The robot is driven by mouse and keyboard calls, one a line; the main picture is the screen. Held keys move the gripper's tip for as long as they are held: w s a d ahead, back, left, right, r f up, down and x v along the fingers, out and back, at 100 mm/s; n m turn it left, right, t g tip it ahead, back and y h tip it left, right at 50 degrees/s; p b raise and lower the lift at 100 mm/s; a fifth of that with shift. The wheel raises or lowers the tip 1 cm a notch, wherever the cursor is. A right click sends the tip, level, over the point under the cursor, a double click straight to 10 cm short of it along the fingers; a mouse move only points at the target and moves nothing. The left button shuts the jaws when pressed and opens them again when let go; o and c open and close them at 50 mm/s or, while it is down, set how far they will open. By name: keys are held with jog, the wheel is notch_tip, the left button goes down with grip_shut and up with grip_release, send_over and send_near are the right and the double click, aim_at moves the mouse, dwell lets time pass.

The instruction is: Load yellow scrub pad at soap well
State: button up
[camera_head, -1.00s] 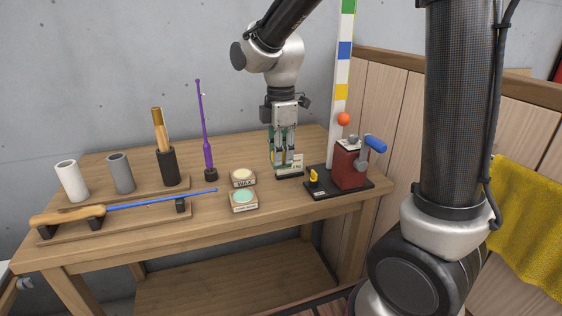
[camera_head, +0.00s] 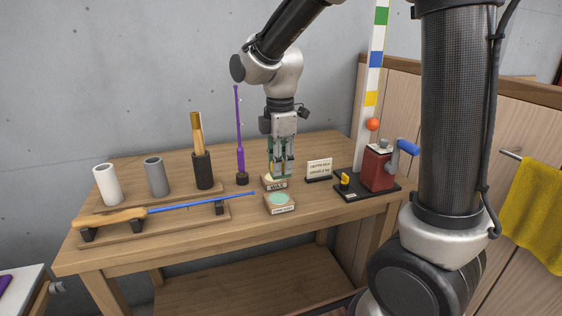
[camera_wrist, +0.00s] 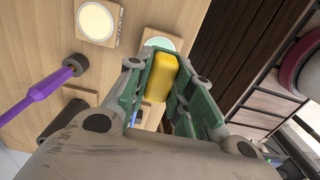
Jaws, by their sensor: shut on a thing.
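The yellow scrub pad (camera_wrist: 160,76) is a rounded block pinched between the green-lined fingers of my gripper (camera_wrist: 158,88) in the wrist view. In the head view my gripper (camera_head: 281,174) points down at the back of the soap and wax blocks; the pad is not clearly visible there. The soap well (camera_head: 279,198) is a mint-green disc in a wooden block near the table's front. In the wrist view the soap well (camera_wrist: 158,43) is partly hidden by the pad and a finger. The wax well (camera_head: 270,179), cream-coloured, is just behind the soap well, partly covered by my gripper.
A purple rod (camera_head: 239,135) stands close left of my gripper. A small sign (camera_head: 319,168) and a red device with a blue handle (camera_head: 377,168) stand to the right. A blue rod (camera_head: 200,202) on a rack points toward the wells. Cylinders stand at left.

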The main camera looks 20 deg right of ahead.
jog(key=shift+a+f, duration=0.2)
jog(key=shift+f, duration=2.8)
jog(key=shift+f, duration=0.55)
jog(key=shift+r, duration=0.1)
jog(key=shift+r, duration=3.45)
